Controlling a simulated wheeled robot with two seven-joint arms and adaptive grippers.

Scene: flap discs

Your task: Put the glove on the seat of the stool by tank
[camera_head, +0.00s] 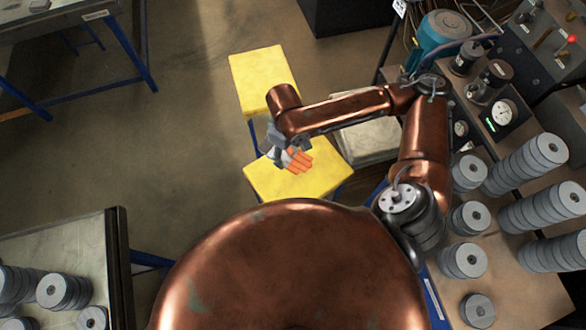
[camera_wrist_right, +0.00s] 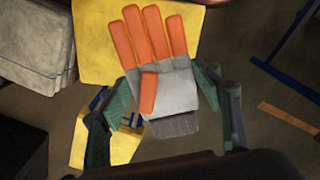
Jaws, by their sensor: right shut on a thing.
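The glove (camera_head: 298,161), with orange fingers and a grey palm and cuff, is in my right gripper (camera_head: 281,152). In the right wrist view the glove (camera_wrist_right: 165,80) lies between the two fingers of the gripper (camera_wrist_right: 165,95), which is shut on it. In the head view the glove overlaps the nearer yellow stool seat (camera_head: 290,187); its height above that seat is unclear. A second yellow stool seat (camera_head: 255,68) stands farther back, partly hidden by my right arm. A teal tank (camera_head: 440,28) is at the upper right. My left gripper is not in view.
A pale stack (camera_head: 370,140) stands right of the nearer stool. A bench (camera_head: 515,270) with stacked grey discs (camera_head: 545,205) and dials fills the right. Another table (camera_head: 75,240) with discs is at lower left. The floor left of the stools is clear.

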